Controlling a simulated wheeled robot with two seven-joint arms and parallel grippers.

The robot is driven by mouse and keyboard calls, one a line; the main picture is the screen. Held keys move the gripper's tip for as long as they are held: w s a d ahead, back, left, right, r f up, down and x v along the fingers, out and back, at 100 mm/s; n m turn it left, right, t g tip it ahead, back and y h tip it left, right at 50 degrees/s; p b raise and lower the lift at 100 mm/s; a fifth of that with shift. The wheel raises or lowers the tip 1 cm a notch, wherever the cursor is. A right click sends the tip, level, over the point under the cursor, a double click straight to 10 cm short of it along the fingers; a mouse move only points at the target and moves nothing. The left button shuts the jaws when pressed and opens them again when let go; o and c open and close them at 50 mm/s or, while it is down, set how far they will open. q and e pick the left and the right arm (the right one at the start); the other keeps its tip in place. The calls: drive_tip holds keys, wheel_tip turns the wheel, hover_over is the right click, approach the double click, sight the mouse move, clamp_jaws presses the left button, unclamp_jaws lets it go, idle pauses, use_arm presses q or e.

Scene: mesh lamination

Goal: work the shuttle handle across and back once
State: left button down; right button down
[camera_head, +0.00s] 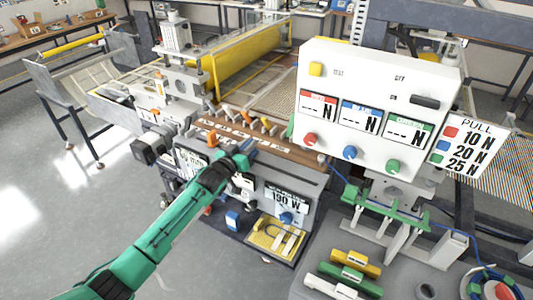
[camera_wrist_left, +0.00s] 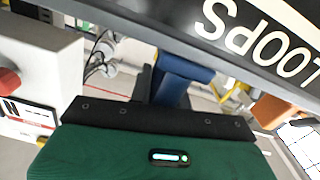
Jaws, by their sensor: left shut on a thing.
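The shuttle handle looks to be the blue piece (camera_wrist_left: 180,78) at my left fingertips in the left wrist view. In the left wrist view the dark gripper body hides the lower part of the grip. My right gripper is in neither view.
A dark bar with white "LOOPS" lettering (camera_wrist_left: 255,30) runs close above the left gripper. A white control panel (camera_head: 375,95) stands to the right. A "190 N" readout (camera_head: 287,200) sits at the front.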

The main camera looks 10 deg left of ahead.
use_arm(q)
drive_tip(key=shift+w+a+r, duration=0.1)
drive_tip(key=shift+w+a, duration=0.1)
drive_tip(key=shift+a, duration=0.4)
drive_tip(key=shift+w+a+r, duration=0.1)
drive_tip(key=shift+w+a, duration=0.1)
drive_tip(key=shift+a, duration=0.35)
drive_tip(key=c, duration=1.6)
unclamp_jaws()
drive_tip(key=shift+o, duration=1.2)
drive_tip(key=shift+a+f, duration=0.15)
drive_tip(key=shift+s+f+b, duration=0.15)
drive_tip(key=shift+s+b, duration=0.15)
drive_tip(key=shift+s, duration=0.1)
drive_tip(key=b+v, duration=0.4)
drive_tip(key=v, duration=0.9)
